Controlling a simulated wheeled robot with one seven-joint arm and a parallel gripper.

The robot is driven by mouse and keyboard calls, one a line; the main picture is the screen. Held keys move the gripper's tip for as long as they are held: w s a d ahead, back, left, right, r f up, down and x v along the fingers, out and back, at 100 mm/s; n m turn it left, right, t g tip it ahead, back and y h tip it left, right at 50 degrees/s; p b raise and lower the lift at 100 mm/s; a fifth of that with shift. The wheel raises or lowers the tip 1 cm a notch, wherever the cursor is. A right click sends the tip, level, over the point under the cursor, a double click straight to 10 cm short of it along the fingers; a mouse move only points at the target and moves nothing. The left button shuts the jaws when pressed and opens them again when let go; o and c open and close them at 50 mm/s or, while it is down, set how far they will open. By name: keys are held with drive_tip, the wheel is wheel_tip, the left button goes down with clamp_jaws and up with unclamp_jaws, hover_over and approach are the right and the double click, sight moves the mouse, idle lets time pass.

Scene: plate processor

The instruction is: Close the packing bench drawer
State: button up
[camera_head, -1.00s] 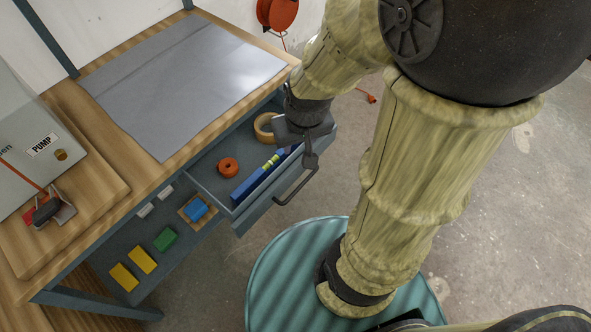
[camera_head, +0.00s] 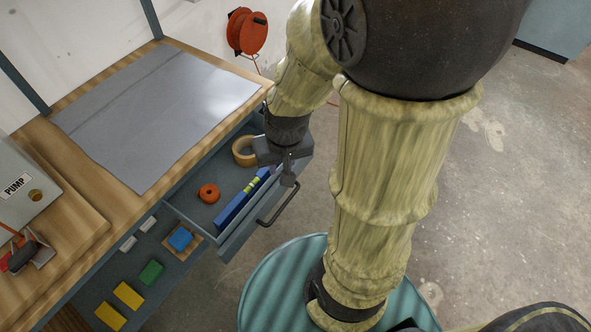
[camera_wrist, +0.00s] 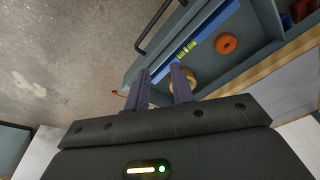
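The packing bench drawer (camera_head: 178,208) is pulled out from under the bench top, with a dark bar handle (camera_head: 279,205) on its front. Inside lie a blue spirit level (camera_head: 233,211), an orange ring (camera_head: 209,193) and a tan tape roll (camera_head: 243,152). My gripper (camera_head: 290,179) is over the drawer's front edge near the handle, seen from above. In the wrist view my gripper (camera_wrist: 161,88) has its two fingers apart with nothing between them but part of the tape roll showing beyond.
The bench top (camera_head: 110,185) carries a grey mat (camera_head: 160,110) and a PUMP box (camera_head: 25,185). An orange reel (camera_head: 246,32) hangs on the wall. Open floor lies to the right.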

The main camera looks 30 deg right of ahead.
drive_tip(key=d+f+m, duration=0.1)
drive_tip(key=m, duration=0.1)
drive_tip(key=d+f+m+g+y, duration=0.1)
drive_tip(key=m, duration=0.1)
drive_tip(key=d+f+m, duration=0.1)
drive_tip(key=d+m, duration=0.1)
drive_tip(key=shift+f+m+y+p, duration=0.1)
drive_tip(key=shift+m+y+p, duration=0.2)
drive_tip(key=shift+y+p, duration=0.1)
clamp_jaws()
drive_tip(key=d+f+m+t+y+p, duration=0.1)
drive_tip(key=d+f+m+t, duration=0.2)
drive_tip(key=d+m, duration=0.6)
drive_tip(key=w+d+f+m+t+y, duration=0.1)
drive_tip(key=d+f+m+t, duration=0.2)
drive_tip(key=d+m, duration=0.6)
wheel_tip(320, 180, down, 2)
drive_tip(key=m, duration=0.4)
drive_tip(key=shift+w+d+f+t+p, duration=0.25)
drive_tip(key=shift+t+p, duration=0.05)
drive_tip(key=shift+p, duration=0.1)
